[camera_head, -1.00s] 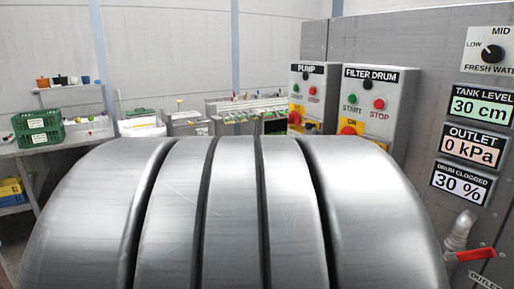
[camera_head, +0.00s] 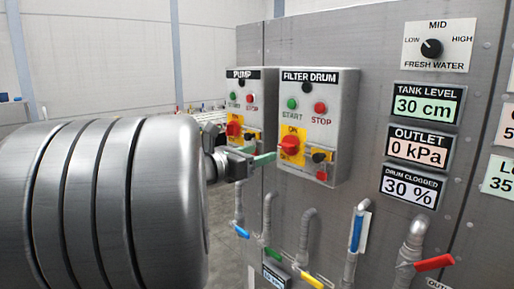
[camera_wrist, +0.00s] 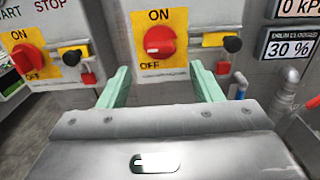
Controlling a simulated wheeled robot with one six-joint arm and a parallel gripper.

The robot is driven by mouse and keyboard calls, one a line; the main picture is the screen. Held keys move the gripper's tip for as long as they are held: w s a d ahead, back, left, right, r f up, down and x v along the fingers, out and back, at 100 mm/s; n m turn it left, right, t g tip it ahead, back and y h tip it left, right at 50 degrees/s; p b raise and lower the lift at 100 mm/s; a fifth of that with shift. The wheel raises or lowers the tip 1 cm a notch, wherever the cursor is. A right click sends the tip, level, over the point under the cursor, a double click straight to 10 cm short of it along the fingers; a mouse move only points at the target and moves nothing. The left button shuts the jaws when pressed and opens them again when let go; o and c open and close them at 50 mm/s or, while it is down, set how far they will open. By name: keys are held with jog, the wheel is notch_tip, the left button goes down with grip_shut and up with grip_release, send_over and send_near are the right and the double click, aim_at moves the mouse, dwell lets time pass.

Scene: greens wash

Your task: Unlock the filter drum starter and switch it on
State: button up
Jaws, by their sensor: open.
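The filter drum starter (camera_head: 343,100) is a grey box with a green START button (camera_head: 292,103) and a red STOP button (camera_head: 320,107). Its red rotary switch (camera_head: 291,145) sits on a yellow ON/OFF plate and is central in the wrist view (camera_wrist: 159,41). A black knob (camera_wrist: 232,44) on a yellow piece is right of the switch, with a small red part (camera_wrist: 222,67) below; whether it is locked is unclear. My gripper (camera_wrist: 162,84) is open and empty, its green fingers apart below the switch in the picture. In the head view my gripper (camera_head: 255,157) is left of the switch.
The similar pump starter (camera_head: 241,90) stands to the left. Below are pipes with blue, green, yellow and red valve handles (camera_head: 434,262). Panels to the right read tank level 30 cm, outlet 0 kPa and drum clogged 30 % (camera_head: 410,188). A fresh water dial (camera_head: 431,48) is above.

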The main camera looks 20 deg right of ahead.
aim_at(283, 147)
jog(key=x, duration=0.8)
jog(key=shift+w+d+p, duration=0.1)
jog(key=shift+d+p, duration=0.05)
jog(key=shift+p, duration=0.15)
jog(key=c, duration=1)
